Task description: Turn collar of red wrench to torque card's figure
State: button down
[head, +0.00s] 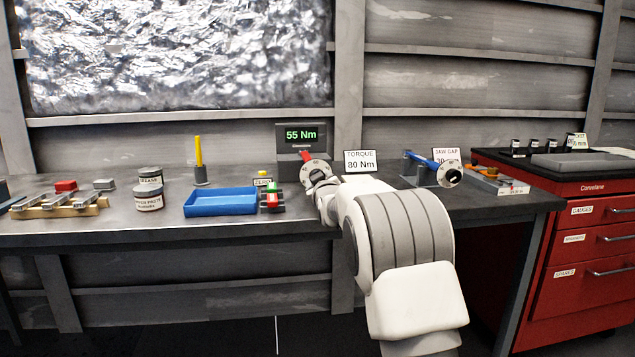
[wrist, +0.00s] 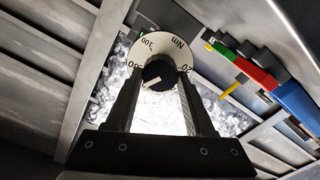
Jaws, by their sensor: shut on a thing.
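The red wrench (head: 305,157) sits in a dark stand on the bench, with its round white scale dial (head: 314,173) facing the front. In the wrist view the dial (wrist: 150,45) carries marks and "Nm", and a black collar knob (wrist: 159,72) with a white pointer line is at its centre. My gripper (wrist: 158,82) is shut on the collar, one finger on each side. In the head view my gripper (head: 322,184) is at the dial, partly hidden by my wrist. A display (head: 301,135) above the wrench reads 55 Nm. The torque card (head: 359,162) reads TORQUE 80 Nm.
A blue wrench (head: 425,160) with its own dial stands to the right, by a jaw gap card (head: 446,155). A blue tray (head: 220,203), grease tins (head: 149,190) and a yellow-handled tool (head: 199,160) are left. A red drawer cabinet (head: 580,240) is at the far right.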

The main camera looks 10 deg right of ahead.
jog(key=m+b, duration=0.1)
jog(key=m, duration=0.5)
jog(key=shift+d, duration=0.1)
dwell(0.5)
jog(key=shift+c, duration=1.3)
grip_release()
jog(key=shift+s, duration=0.1)
jog(key=s+p, duration=0.2)
jog(key=s, duration=1.5)
jog(key=shift+s, duration=0.1)
